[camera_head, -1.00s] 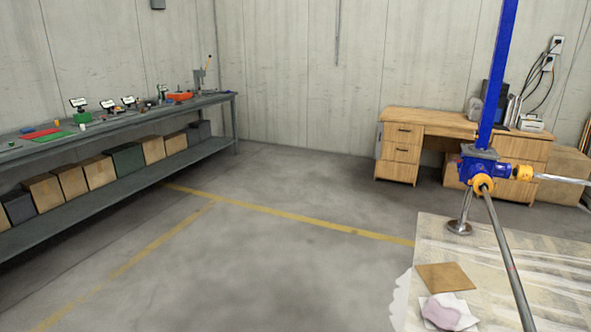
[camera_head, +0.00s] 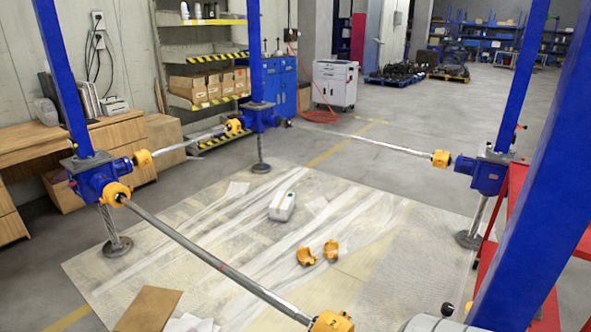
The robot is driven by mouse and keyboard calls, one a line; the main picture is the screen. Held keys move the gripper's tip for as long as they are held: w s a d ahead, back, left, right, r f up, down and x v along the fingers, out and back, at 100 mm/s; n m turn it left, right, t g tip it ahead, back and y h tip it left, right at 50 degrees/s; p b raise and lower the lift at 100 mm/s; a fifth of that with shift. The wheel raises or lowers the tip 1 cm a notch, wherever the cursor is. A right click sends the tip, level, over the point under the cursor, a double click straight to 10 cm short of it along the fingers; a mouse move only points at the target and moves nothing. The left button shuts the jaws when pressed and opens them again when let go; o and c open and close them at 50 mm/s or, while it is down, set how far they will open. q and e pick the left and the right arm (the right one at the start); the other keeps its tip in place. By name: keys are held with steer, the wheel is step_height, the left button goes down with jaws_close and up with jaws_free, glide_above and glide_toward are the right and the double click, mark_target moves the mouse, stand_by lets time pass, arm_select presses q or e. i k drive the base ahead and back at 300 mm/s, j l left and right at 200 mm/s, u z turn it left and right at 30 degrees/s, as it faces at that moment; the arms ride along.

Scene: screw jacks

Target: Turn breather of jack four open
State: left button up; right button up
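Several blue screw jacks joined by shafts with yellow couplings show in the head view. One jack (camera_head: 97,180) stands at left, one (camera_head: 262,117) at the back and one (camera_head: 489,173) at right. A wide blue column (camera_head: 545,190) rises close to me at right; any jack body at its foot is out of frame. A long shaft (camera_head: 215,262) runs from the left jack to a yellow coupling (camera_head: 331,322) at the bottom edge. I cannot tell which jack is number four, and the breathers are too small to make out. Neither gripper is in view.
A plastic sheet (camera_head: 190,225) covers the floor between the jacks, with a white container (camera_head: 282,206) and orange coupling halves (camera_head: 331,251) on it. A red frame (camera_head: 513,205) stands at right. A wooden desk (camera_head: 125,135) stands at left. Shafts span between jacks.

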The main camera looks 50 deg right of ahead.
mark_target(447, 309)
steer(key=i+z, duration=0.1)
steer(key=z, duration=0.3)
steer(key=i+z, duration=0.15)
steer(key=z, duration=0.25)
steer(key=i+j+z, duration=0.1)
steer(key=z, duration=0.3)
steer(key=j+z, duration=0.1)
steer(key=z, duration=0.3)
steer(key=i+j, duration=0.05)
